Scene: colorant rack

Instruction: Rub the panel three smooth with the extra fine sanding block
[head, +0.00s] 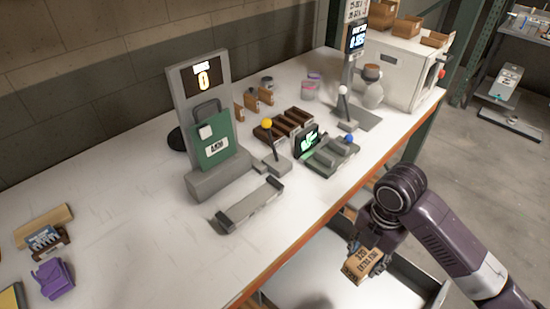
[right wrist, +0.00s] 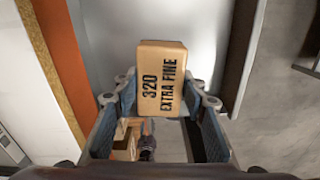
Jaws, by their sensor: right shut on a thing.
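My right gripper (head: 358,247) is shut on a tan block (head: 362,264) printed "320 EXTRA FINE". It holds the block in front of the bench edge, above an open drawer. The block also shows between the two fingers in the right wrist view (right wrist: 162,80). A grey stand (head: 222,183) on the bench has a display reading 0, and a green panel (head: 215,142) with a white label is mounted on it. The label is too small to read surely, so I cannot tell whether this is panel three. The block is well apart from it. My left gripper is out of view.
The open drawer (head: 315,262) lies below the orange bench edge (head: 305,231). A grey tray (head: 250,205), a yellow-knobbed lever (head: 267,124) and a device with a green screen (head: 306,140) stand near the panel. The bench's left middle is clear.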

